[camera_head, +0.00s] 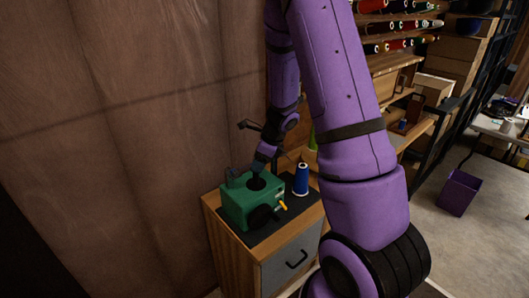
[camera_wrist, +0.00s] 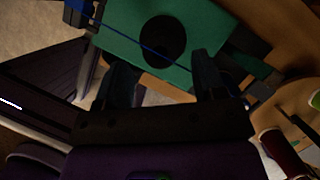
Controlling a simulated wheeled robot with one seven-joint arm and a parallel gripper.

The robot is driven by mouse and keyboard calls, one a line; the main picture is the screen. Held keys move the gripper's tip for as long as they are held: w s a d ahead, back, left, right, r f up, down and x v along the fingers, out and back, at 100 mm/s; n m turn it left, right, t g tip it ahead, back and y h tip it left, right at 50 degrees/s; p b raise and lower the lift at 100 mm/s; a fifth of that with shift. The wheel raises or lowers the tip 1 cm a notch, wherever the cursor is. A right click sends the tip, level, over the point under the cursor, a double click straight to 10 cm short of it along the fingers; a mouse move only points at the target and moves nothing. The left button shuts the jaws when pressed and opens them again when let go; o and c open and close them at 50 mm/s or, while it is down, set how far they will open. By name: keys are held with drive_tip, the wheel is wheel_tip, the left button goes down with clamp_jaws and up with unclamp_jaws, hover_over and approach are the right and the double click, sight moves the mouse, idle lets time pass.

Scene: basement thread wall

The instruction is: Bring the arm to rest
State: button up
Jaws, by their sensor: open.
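My purple arm reaches down over a small wooden cabinet in the head view. My gripper (camera_head: 259,168) is small and partly hard to make out there, just above a green box-shaped machine (camera_head: 238,206). In the wrist view the two dark fingers of my gripper (camera_wrist: 165,75) are apart, with nothing seen held between them. The green machine (camera_wrist: 185,62) lies beyond the fingertips, with a black round patch on its face and a thin blue line across it. I cannot tell whether the fingers touch it.
A blue thread cone (camera_head: 301,180) stands right of the machine on a dark mat on the cabinet (camera_head: 291,262). A wooden wall (camera_head: 120,130) is close on the left. Thread racks (camera_head: 400,28) and boxes are at the back right. A purple bin (camera_head: 459,192) stands on the floor.

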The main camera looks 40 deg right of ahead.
drive_tip(key=shift+v, duration=2.25)
drive_tip(key=s+a+r+n+y, duration=0.1)
drive_tip(key=s+a+r+n, duration=0.35)
drive_tip(key=r+n, duration=0.3)
drive_tip(key=s+a+r+n, duration=0.3)
drive_tip(key=a+r+n, duration=0.3)
drive_tip(key=r, duration=0.3)
drive_tip(key=s+a+r+n+h, duration=0.2)
drive_tip(key=s+r+n, duration=0.2)
drive_tip(key=s+n, duration=0.3)
drive_tip(key=s+a+r+n+t+h, duration=0.1)
drive_tip(key=s+a+r+n, duration=0.1)
drive_tip(key=s+r+n, duration=0.3)
drive_tip(key=shift+s+a+n+t+h, duration=0.35)
drive_tip(key=shift+s+n, duration=0.9)
drive_tip(key=shift+s, duration=1)
drive_tip(key=shift+r, duration=0.1)
